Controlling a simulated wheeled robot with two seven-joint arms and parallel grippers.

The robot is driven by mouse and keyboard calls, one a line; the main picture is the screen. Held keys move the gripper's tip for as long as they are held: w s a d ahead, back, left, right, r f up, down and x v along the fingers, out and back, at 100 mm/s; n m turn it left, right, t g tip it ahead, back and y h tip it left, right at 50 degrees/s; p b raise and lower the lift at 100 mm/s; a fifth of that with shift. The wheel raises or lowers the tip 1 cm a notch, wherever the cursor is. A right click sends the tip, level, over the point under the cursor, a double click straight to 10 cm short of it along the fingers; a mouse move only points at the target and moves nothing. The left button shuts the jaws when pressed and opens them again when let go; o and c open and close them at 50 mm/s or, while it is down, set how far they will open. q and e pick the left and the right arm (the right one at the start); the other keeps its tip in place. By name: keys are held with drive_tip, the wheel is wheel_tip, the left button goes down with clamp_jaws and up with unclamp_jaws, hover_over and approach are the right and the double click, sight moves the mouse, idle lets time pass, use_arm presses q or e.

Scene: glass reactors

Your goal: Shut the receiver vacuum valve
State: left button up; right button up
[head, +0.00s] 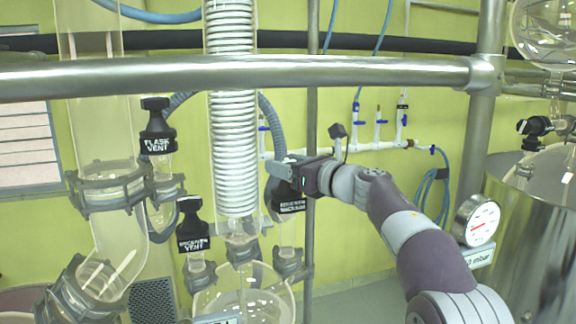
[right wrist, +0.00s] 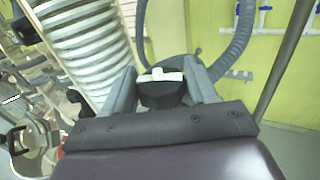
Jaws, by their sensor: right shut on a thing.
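The receiver vacuum valve (head: 291,205) has a black handle with a white-lettered label, hard to read here, and sits above a glass stub right of the coiled condenser. My right gripper (head: 285,168) reaches it from the right and is shut on the top of its handle, covering most of it. In the right wrist view the black handle (right wrist: 162,92) with a white strip lies between the two grey fingers (right wrist: 163,76). My left gripper is not in view.
The flask vent valve (head: 156,135) and a second vent valve (head: 193,235) stand to the left. The glass condenser coil (head: 231,120) is close beside my gripper. A steel rail (head: 380,72) crosses in front. A gauge (head: 478,221) and steel vessel are at right.

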drive_tip(key=shift+f, duration=0.1)
idle(0.8)
drive_tip(key=o, duration=0.8)
drive_tip(key=shift+o, duration=0.7)
drive_tip(key=shift+w+a, duration=0.15)
drive_tip(key=shift+f, duration=0.1)
drive_tip(key=b+v, duration=0.4)
drive_tip(key=v, duration=0.3)
drive_tip(key=shift+b, duration=0.35)
